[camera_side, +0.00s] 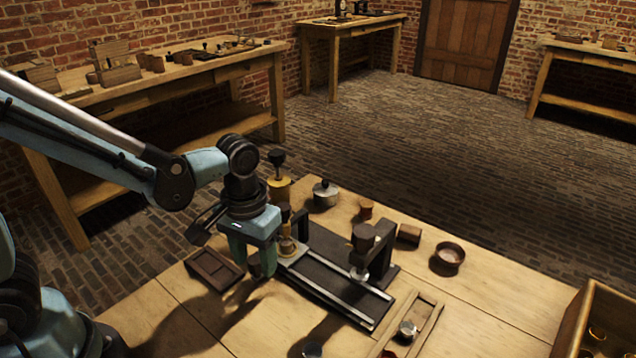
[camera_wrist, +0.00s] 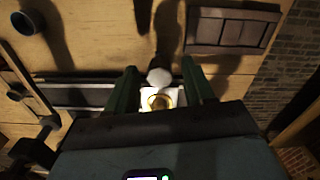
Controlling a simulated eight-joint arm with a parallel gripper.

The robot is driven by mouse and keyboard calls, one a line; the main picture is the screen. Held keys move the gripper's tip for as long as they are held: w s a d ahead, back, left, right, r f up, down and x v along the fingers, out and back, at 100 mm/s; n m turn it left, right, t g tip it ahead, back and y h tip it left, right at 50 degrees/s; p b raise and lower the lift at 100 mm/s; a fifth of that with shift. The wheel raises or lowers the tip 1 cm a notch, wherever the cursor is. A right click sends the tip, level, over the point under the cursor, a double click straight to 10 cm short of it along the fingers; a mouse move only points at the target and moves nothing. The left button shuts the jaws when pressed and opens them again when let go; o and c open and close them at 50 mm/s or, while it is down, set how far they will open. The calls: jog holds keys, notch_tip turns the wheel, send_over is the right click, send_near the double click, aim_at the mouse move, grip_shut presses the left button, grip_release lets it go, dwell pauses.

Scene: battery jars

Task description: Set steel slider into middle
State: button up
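A dark base with two bright steel rails (camera_side: 335,298) lies across the table, with black uprights near both ends. A slider with a brass ring and pale plate (camera_side: 288,248) sits at the rails' left end, beside my gripper (camera_side: 256,268). In the wrist view the plate with its brass ring (camera_wrist: 160,99) and a pale round knob (camera_wrist: 159,77) show between the fingertips of my gripper (camera_wrist: 160,76). The fingers are apart, with gaps on both sides. A steel-looking piece (camera_side: 359,272) is under the dark block at the right upright. I cannot tell which piece is the steel slider.
A compartmented wooden tray (camera_side: 214,268) lies left of the base. A framed tray (camera_side: 425,323) and a crate (camera_side: 606,312) are right.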

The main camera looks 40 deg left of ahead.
grip_shut()
jog(key=d, duration=0.8)
jog(key=shift+o, duration=0.6)
grip_release()
notch_tip(320, 180, up, 12)
dwell(0.4)
